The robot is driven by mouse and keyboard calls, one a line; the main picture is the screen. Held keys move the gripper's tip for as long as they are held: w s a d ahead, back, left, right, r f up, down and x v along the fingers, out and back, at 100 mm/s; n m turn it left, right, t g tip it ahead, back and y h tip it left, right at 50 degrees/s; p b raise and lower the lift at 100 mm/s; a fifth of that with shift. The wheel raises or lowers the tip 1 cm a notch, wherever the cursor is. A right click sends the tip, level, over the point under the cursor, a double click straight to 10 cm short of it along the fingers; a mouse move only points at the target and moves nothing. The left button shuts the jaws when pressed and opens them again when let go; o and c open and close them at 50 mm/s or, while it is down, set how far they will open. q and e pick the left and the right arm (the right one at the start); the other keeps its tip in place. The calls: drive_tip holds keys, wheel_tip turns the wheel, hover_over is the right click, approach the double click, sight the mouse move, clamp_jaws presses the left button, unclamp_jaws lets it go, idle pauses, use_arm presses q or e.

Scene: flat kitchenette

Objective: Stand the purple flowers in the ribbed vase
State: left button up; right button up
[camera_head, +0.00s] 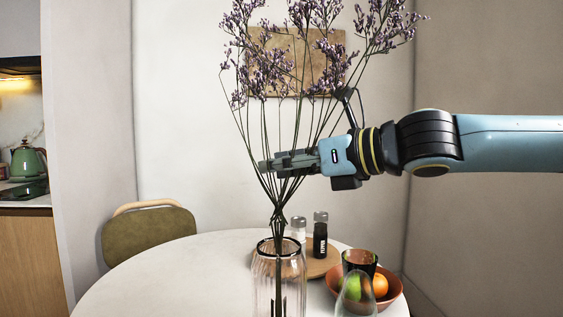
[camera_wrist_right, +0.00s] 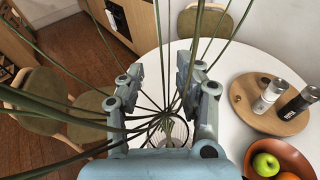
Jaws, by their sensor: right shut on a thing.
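The purple flowers (camera_head: 265,75) stand upright, their blossoms fanned out at the top and their long green stems drawn together lower down. My right gripper (camera_head: 272,163) comes in from the right and is shut on the stems, above the vase. The ribbed vase (camera_head: 264,285) is clear glass with a dark rim and stands on the round table. The lower stems pass down through its mouth and show inside it. In the right wrist view the stems run between the fingers (camera_wrist_right: 172,75) down towards the vase's opening (camera_wrist_right: 180,132). My left gripper is not in view.
On the white table (camera_head: 215,262), a wooden board (camera_head: 322,267) behind the vase holds a pepper mill (camera_head: 320,238) and a light shaker (camera_head: 298,228). An orange fruit bowl (camera_head: 393,292), a dark glass (camera_head: 360,260) and a clear glass piece (camera_head: 352,300) stand right. The table's left is clear.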

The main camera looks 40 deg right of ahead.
sight(286, 195)
drive_tip(key=shift+f+b, duration=1.65)
drive_tip(key=shift+f, duration=0.85)
drive_tip(key=o, duration=1.3)
drive_tip(key=shift+c, duration=0.2)
